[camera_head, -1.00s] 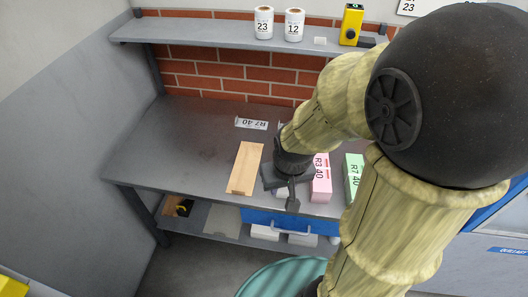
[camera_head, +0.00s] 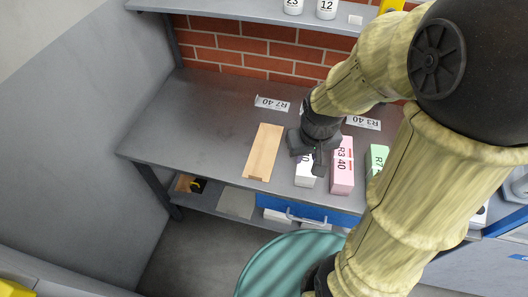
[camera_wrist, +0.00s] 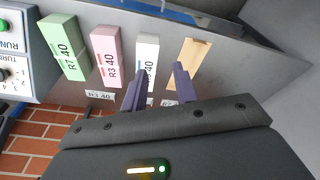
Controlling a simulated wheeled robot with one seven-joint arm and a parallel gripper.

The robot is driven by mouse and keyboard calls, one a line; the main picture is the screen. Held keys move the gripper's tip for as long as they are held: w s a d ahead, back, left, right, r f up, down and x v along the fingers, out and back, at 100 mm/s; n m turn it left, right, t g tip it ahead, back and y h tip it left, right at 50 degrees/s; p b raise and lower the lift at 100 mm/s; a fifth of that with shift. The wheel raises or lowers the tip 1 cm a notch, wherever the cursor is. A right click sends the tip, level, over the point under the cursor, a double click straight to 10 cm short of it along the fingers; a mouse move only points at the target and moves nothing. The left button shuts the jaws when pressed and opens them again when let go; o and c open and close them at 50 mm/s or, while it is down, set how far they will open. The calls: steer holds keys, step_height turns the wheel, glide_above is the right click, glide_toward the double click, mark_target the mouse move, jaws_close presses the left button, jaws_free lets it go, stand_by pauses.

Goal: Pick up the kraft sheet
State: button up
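The kraft sheet (camera_head: 263,152) is a flat tan rectangle lying on the grey table, left of the stacks in the head view. In the wrist view the kraft sheet (camera_wrist: 190,62) lies right of the white stack, partly hidden by a finger. My gripper (camera_wrist: 158,86) is open, with its two purple-grey fingers apart and nothing held. In the head view my gripper (camera_head: 311,163) hangs just right of the kraft sheet, above the white stack (camera_head: 305,180), and hides part of that stack. Its height above the table is hard to tell.
A pink stack (camera_head: 341,165) and a green stack (camera_head: 378,158) stand to the right. Label plates (camera_head: 272,104) sit at the table's back. A shelf (camera_head: 270,18) runs along the brick wall. The table left of the kraft sheet is clear.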

steer(key=w+a+f+n+g+h+b, duration=0.1)
steer(key=w+a+f+n+h, duration=0.1)
steer(key=w+a+f+n, duration=0.3)
steer(key=w+a+f+n+g+h+b, duration=0.1)
steer(key=w+a+f+n, duration=0.4)
steer(key=a, duration=0.9)
steer(key=w+n+g+h, duration=0.1)
steer(key=w+n, duration=0.2)
steer(key=shift+f+b, duration=0.15)
steer(key=shift+b, duration=0.25)
steer(key=shift+w, duration=0.1)
steer(key=p, duration=0.2)
glide_above(255, 174)
steer(key=s+a, duration=0.2)
step_height(255, 174, down, 11)
steer(key=shift+w+d+f, duration=0.1)
steer(key=shift+w+f, duration=0.05)
steer(key=shift+p+x, duration=1.1)
steer(key=shift+x, duration=1.45)
